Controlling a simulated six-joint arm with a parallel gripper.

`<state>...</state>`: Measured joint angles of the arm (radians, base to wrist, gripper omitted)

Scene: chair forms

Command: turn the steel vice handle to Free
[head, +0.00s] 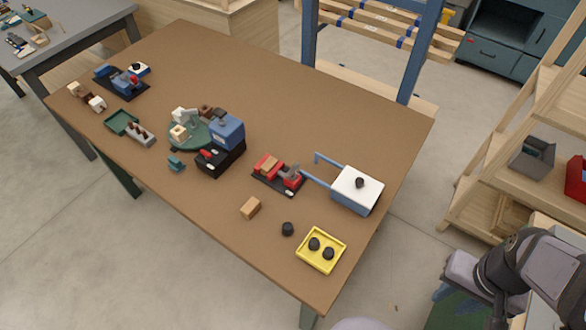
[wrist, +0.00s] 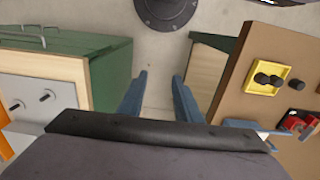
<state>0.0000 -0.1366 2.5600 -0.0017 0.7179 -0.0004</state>
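A red vice (head: 268,167) on a black base holds a tan block on the table, left of the white-topped blue box. The red vice also shows at the right edge of the wrist view (wrist: 296,121), partly cut off. My gripper (wrist: 160,76) is open and empty, its two blue-grey fingers spread over the floor, off the table and well apart from the vice. In the head view only my arm shows at lower right.
A white-topped blue box (head: 357,187) with a blue handle frame stands beside the vice. A yellow tray (head: 309,262) with black pucks, a loose black puck (head: 288,229) and a wooden block (head: 250,208) lie in front. A green cabinet (wrist: 112,72) stands left in the wrist view.

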